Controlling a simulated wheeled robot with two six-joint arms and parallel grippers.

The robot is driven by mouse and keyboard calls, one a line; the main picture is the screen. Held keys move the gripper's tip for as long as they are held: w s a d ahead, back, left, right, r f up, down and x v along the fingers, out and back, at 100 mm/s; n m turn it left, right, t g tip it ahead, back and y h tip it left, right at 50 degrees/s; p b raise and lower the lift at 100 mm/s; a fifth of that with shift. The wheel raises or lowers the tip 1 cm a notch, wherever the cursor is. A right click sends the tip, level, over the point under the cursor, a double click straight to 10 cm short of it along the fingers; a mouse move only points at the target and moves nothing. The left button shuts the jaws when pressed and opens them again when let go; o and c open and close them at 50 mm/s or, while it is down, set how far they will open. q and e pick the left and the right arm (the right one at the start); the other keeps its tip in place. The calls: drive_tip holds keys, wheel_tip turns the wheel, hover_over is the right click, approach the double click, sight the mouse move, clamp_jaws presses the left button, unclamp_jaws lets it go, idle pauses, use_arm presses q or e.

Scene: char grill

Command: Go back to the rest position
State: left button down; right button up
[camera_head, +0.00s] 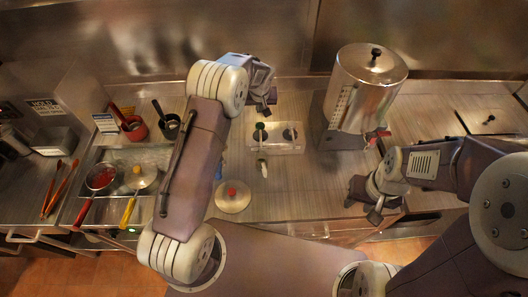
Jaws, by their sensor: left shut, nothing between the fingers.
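My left arm rises through the middle of the head view and bends at the back. My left gripper (269,102) is shut and empty, above the counter just behind a clear container (284,148) with dark and green round-topped things in it. My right gripper (363,209) hangs near the counter's front edge at the right, below the steel urn. Its two fingertips look apart with nothing between them.
A steel urn (366,90) stands at the back right. A tray (162,158) at the left has a red-handled strainer (101,177) and a yellow-handled ladle (138,178) over it.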

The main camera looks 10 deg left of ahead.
use_arm(q)
drive_tip(key=shift+f+b, duration=0.3)
drive_tip(key=shift+f, duration=0.05)
drive_tip(key=s+f+m+g+b, duration=0.1)
drive_tip(key=s+f+b, duration=0.3)
drive_tip(key=s, duration=0.6)
drive_tip(key=s+f+m+g+h+b, duration=0.1)
drive_tip(key=s+f+b, duration=0.2)
drive_tip(key=s+b, duration=0.3)
drive_tip(key=s+f+m+g+b, duration=0.1)
drive_tip(key=s+f+b, duration=0.3)
drive_tip(key=s, duration=1.2)
drive_tip(key=shift+a+f+b, duration=0.2)
drive_tip(key=shift+f+b, duration=0.1)
drive_tip(key=shift+b, duration=0.55)
drive_tip(key=shift+s, duration=0.1)
